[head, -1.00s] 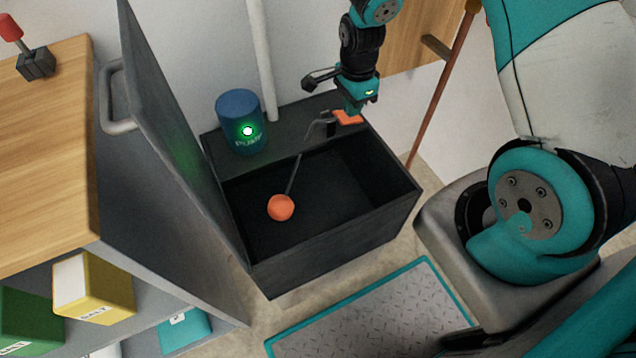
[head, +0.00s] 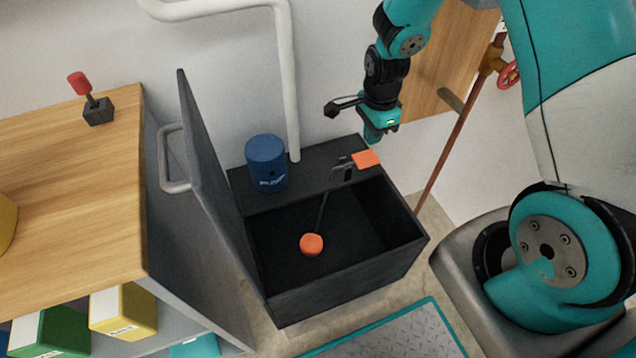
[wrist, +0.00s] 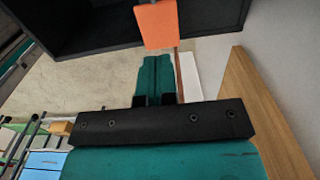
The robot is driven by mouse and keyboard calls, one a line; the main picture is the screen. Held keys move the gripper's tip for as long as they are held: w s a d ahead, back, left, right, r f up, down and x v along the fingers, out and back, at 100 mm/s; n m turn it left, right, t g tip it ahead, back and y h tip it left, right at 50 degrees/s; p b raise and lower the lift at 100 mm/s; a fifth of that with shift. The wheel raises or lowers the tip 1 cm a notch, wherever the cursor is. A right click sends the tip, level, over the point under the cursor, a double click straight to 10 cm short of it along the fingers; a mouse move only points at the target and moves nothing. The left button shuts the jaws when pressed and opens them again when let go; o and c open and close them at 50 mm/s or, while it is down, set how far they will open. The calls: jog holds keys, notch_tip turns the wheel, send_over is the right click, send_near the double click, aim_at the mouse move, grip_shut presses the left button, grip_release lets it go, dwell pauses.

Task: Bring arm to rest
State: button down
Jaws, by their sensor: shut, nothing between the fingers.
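My gripper (head: 374,136) hangs at the end of my arm, above the back right of an open dark tank (head: 345,275). Its fingers are together and empty; in the wrist view the two teal fingers (wrist: 155,76) lie side by side. An orange paddle (head: 366,159) on the tank's back ledge is just below the fingertips in the head view. It also shows beyond the fingertips in the wrist view (wrist: 157,22), and the fingers look apart from it.
In the tank an orange float (head: 311,244) sits on a thin rod. A blue pump (head: 266,164) stands on the ledge, its light dark. The raised lid (head: 212,180) is at left, beside a wooden counter (head: 75,190). A copper pipe (head: 455,120) runs down at right.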

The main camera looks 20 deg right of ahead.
jog(key=s+a+r+n+y, duration=0.1)
jog(key=s+a+r+n, duration=0.2)
jog(key=a+r+n, duration=0.3)
jog(key=s+a+r+n+y, duration=0.15)
jog(key=a+r+n, duration=0.25)
jog(key=r, duration=0.5)
jog(key=s+a+r+n+y, duration=0.1)
jog(key=s+a+r+n, duration=0.35)
jog(key=s+n, duration=0.3)
jog(key=s+a+r+n+y, duration=0.1)
jog(key=s+a+r+n, duration=0.2)
jog(key=s+r+n, duration=0.5)
notch_tip(320, 180, up, 18)
jog(key=s+p, duration=0.1)
jog(key=p, duration=1.9)
jog(key=shift+s+d+r, duration=0.15)
jog(key=shift+s+d, duration=0.1)
jog(key=shift+s, duration=0.1)
jog(key=shift+m, duration=0.25)
